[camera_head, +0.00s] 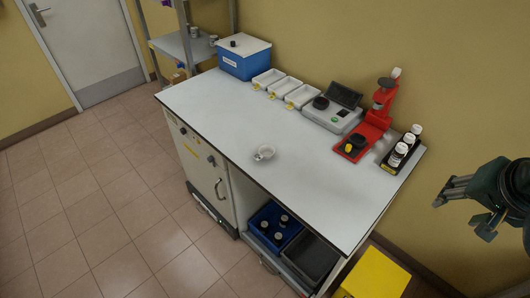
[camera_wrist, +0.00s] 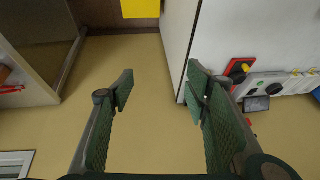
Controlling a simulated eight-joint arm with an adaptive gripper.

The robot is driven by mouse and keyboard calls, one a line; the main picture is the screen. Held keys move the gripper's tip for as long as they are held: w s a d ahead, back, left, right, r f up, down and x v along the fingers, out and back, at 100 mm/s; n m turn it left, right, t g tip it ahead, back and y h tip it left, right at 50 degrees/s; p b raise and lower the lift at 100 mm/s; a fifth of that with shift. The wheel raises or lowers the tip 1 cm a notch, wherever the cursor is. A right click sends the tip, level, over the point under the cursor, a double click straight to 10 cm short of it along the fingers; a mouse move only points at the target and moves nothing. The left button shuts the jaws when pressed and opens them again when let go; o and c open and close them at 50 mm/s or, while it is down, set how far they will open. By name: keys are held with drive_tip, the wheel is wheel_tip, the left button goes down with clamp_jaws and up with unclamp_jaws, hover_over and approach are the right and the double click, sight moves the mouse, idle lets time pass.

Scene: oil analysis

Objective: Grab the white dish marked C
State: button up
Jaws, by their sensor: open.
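Three white rectangular dishes with small yellow tags stand in a row at the back of the white table: a left one (camera_head: 268,77), a middle one (camera_head: 285,86) and a right one (camera_head: 302,96). Their letters are too small to read, so I cannot tell which is marked C. A small round white dish (camera_head: 265,152) sits alone near the table's middle. My gripper (camera_head: 460,218) is open and empty, off the table's right end and well away from all the dishes. Its spread fingers (camera_wrist: 160,82) also show in the wrist view.
The table (camera_head: 215,105) also holds a blue box (camera_head: 244,63), a grey instrument (camera_head: 332,112), a red stand (camera_head: 372,128) and a black rack (camera_head: 398,155) of white-capped bottles. A yellow bin (camera_head: 375,276) stands at the right end. The tabletop's front half is mostly clear.

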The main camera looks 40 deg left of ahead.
drive_tip(key=w+a+r+g+p, duration=0.1)
drive_tip(key=w+a+g+p, duration=0.3)
drive_tip(key=a, duration=1.1)
drive_tip(key=g+h+p, duration=0.1)
drive_tip(key=h+p, duration=0.1)
drive_tip(key=p, duration=0.4)
hover_over(259, 156)
drive_tip(key=f, duration=1.5)
drive_tip(key=shift+w+d, duration=0.15)
drive_tip(key=shift+w, duration=0.05)
drive_tip(key=shift+s+a+f, duration=0.15)
drive_tip(key=shift+a+f, duration=0.05)
drive_tip(key=shift+f, duration=0.1)
drive_tip(key=shift+f, duration=1.2)
drive_tip(key=shift+f, duration=0.1)
